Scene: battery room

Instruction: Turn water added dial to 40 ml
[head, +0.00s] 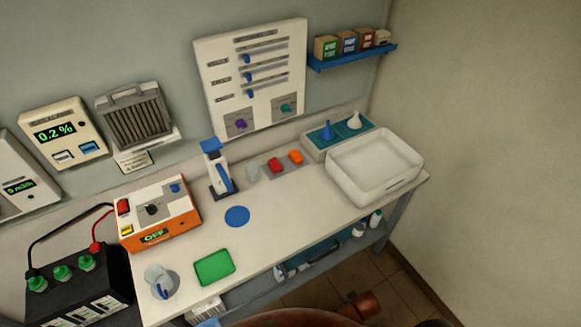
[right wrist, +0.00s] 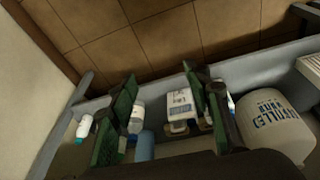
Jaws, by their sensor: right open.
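A white wall panel (head: 250,75) in the head view carries several horizontal sliders with blue knobs and two dials below them. The purple dial (head: 240,124) is at the lower left of the panel and the teal dial (head: 286,108) at the lower right. Their labels and scales are too small to read, so I cannot tell which is the water added dial or its setting. My right gripper (right wrist: 160,88) is open and empty in the right wrist view, above a shelf of bottles, away from the panel. My left gripper is not in view.
The bench holds an orange power box (head: 158,222), a blue-and-white stand (head: 217,170), a green mat (head: 214,267) and a white basin (head: 374,168). A black battery (head: 80,290) stands at left. A large white jug (right wrist: 272,122) is on the lower shelf.

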